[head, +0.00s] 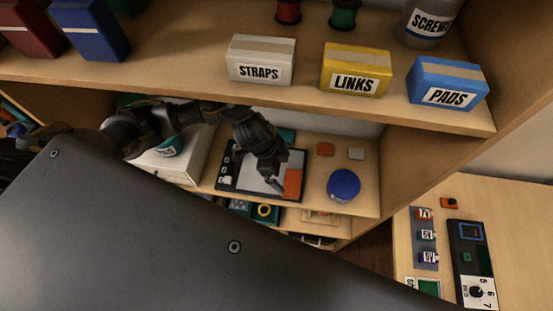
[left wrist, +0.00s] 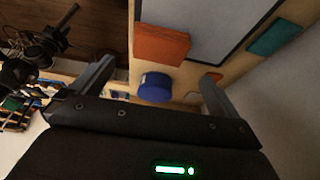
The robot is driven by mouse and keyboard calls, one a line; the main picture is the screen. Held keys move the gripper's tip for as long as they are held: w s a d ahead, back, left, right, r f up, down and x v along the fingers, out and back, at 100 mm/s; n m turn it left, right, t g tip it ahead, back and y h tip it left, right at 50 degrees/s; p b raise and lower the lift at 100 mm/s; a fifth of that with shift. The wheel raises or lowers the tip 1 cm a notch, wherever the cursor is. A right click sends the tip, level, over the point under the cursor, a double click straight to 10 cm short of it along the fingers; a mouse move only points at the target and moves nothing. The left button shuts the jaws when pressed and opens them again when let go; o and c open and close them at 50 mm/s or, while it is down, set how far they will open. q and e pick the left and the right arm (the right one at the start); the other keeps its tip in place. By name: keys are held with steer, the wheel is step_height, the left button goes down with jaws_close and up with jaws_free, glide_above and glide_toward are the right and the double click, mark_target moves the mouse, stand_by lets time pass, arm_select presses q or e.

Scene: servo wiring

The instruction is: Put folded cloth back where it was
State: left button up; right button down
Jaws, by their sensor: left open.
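An orange-red flat piece that looks like the folded cloth (head: 292,184) lies at the right front corner of a dark-framed pale board (head: 236,174) on the middle shelf. It also shows in the left wrist view (left wrist: 161,44). My left gripper (head: 276,184) reaches down over the board, close beside the cloth's left side in the head view. In the left wrist view its two fingers (left wrist: 155,76) are spread with nothing between them. Whether a finger touches the cloth cannot be told. My right gripper is not identifiable in either view.
A blue round tub (head: 343,185) stands right of the board. Small orange (head: 325,149) and grey (head: 356,153) pieces lie behind it. A white box (head: 178,160) is left. The upper shelf with STRAPS (head: 261,72), LINKS (head: 354,84) and PADS (head: 446,97) boxes overhangs.

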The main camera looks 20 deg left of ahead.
arm_select(q)
steer(key=v, duration=0.4)
steer(key=shift+a+r, duration=0.1)
steer(key=shift+r, duration=0.3)
